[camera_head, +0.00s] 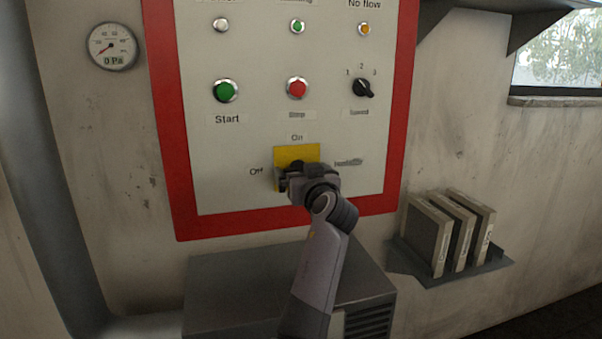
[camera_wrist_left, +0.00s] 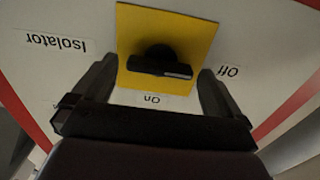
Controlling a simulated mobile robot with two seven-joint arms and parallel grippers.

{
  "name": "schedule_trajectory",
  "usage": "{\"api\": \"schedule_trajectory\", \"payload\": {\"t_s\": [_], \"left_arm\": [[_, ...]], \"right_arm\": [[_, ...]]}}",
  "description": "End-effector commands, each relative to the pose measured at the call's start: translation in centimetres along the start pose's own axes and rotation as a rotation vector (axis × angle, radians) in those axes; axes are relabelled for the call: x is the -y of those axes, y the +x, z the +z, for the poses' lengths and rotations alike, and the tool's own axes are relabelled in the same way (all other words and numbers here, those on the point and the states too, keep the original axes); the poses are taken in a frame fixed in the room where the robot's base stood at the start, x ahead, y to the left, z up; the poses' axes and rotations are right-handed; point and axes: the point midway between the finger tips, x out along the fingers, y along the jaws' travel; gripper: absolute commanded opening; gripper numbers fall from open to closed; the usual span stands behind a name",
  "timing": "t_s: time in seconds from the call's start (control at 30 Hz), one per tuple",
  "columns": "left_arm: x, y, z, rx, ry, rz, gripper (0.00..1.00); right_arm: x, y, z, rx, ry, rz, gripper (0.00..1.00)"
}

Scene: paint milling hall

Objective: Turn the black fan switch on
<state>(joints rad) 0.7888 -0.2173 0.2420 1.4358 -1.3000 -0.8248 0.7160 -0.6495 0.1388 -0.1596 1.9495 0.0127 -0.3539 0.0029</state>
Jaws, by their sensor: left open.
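The black fan switch (camera_wrist_left: 160,64) is a rotary handle on a yellow plate (camera_head: 308,152) low on the control panel. In the left wrist view, which is upside down, the handle lies level and its white mark is on the end towards the "Off" label. The yellow plate (camera_wrist_left: 192,35) fills the middle there. My left gripper (camera_head: 287,178) is in front of the plate and hides most of the switch in the head view. In the wrist view its fingers (camera_wrist_left: 155,88) are open, one on each side of the handle, with visible gaps. My right gripper is not in view.
The red-framed panel (camera_head: 238,165) also carries a green start button (camera_head: 225,90), a red stop button (camera_head: 297,88) and a speed knob (camera_head: 362,88). A grey box (camera_head: 250,280) stands below. Binders (camera_head: 445,235) sit on a shelf at right. A gauge (camera_head: 112,47) hangs left.

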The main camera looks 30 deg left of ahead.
Motion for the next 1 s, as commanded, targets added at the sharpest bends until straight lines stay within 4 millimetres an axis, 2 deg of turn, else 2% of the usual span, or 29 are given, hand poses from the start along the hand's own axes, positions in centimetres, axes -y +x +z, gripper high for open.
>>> {"api": "schedule_trajectory", "payload": {"t_s": [0.2,0.23,0.37,0.4,0.73,1.0], "left_arm": [[-0.02,-0.02,0.0,0.0,0.0,0.0,1.0],[-0.02,-0.02,0.01,0.0,0.0,0.0,0.97],[-0.02,-0.01,0.01,0.0,0.0,0.0,0.54],[-0.02,-0.01,0.01,0.0,0.0,0.0,0.49],[-0.04,-0.01,-0.03,0.0,0.036,0.001,0.49],[-0.07,0.01,-0.09,0.0,0.195,0.0,0.49]], "right_arm": [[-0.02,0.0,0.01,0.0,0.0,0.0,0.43],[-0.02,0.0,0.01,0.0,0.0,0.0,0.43],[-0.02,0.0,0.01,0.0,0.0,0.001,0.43],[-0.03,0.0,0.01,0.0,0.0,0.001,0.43],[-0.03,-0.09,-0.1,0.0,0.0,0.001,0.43],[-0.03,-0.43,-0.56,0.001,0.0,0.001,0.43]]}}
